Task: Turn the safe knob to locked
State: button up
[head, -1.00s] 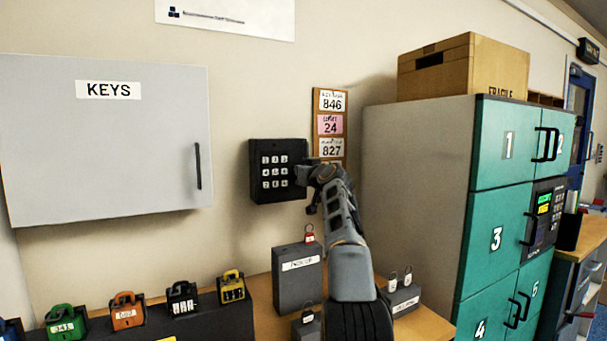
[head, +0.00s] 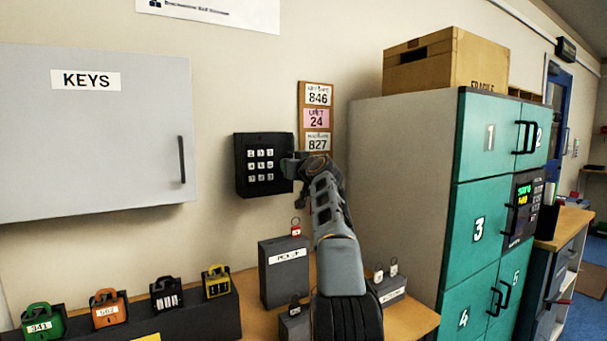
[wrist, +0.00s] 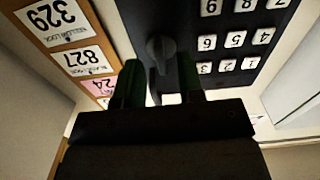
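The black safe (head: 250,182) with a white-button keypad hangs on the wall in the head view. My gripper (head: 291,166) is at its right side and hides the knob there. In the wrist view, which is upside down, the dark round knob (wrist: 160,48) sits on the safe's face (wrist: 184,22) beside the keypad. My gripper's fingers (wrist: 159,68) are apart, with the knob ahead in the gap between them. I cannot tell whether they touch it. No lock marking is readable around the knob.
A board with number cards (head: 317,118) hangs right of the safe, close to my gripper. A grey KEYS cabinet (head: 90,140) is on the left. Green lockers (head: 478,230) stand right. Several padlocks and a grey box (head: 285,272) are on the bench below.

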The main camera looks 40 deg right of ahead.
jog(key=s+a+b, duration=0.1)
jog(key=s+b, duration=0.5)
jog(key=s, duration=0.6)
jog(key=shift+s+a, duration=0.15)
jog(key=shift+a, duration=0.15)
jog(key=a+f+g+y+p, duration=0.25)
jog(key=a+f+p, duration=0.2)
jog(key=a, duration=0.45)
jog(key=a+f+g+y+p, duration=0.1)
jog(key=a+f+g+p, duration=0.4)
jog(key=a, duration=0.4)
jog(key=s+a+f+g+p, duration=0.3)
jog(key=s+a+f+p, duration=0.2)
jog(key=s, duration=0.5)
jog(key=s+a+f+n+g+p, duration=0.1)
jog(key=s+a+f+g+p, duration=0.2)
jog(key=s+f, duration=0.7)
jog(key=a+p, duration=0.2)
jog(key=a, duration=0.2)
jog(key=shift+f+h, duration=0.3)
jog(key=shift+h, duration=0.05)
jog(key=shift+g, duration=0.25)
